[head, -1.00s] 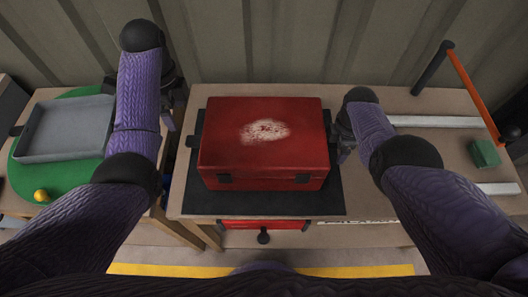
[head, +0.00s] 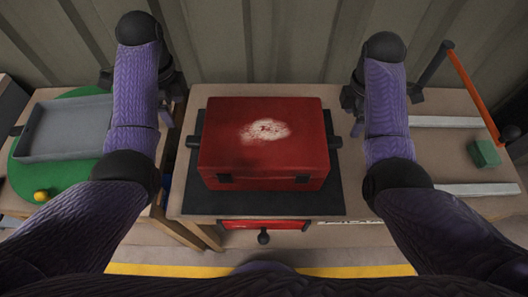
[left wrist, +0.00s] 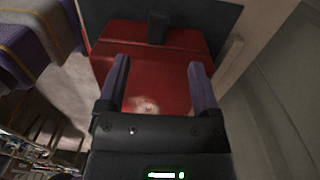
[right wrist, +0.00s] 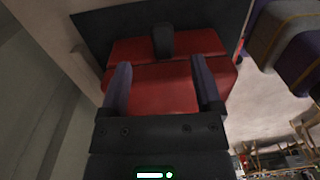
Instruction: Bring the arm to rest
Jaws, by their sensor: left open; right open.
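A closed red box (head: 264,160) with a worn pale patch on its lid sits flat on a black mat (head: 270,203) on the bench. A dark handle (head: 335,142) sticks out on its right side and another (head: 194,142) on its left. My left gripper (head: 170,114) is open and empty, to the left of the box and apart from it. Its spread fingers also show in the left wrist view (left wrist: 157,65), facing the box side. My right gripper (head: 357,126) is open and empty, to the right of the box and apart from it; it also shows in the right wrist view (right wrist: 160,65).
A grey tray (head: 66,155) lies on a green round mat (head: 20,177) at the left, with a yellow ball (head: 41,196) near it. At the right are an orange-barred frame (head: 473,87), a green block (head: 484,153) and pale strips (head: 445,122). A corrugated wall stands behind.

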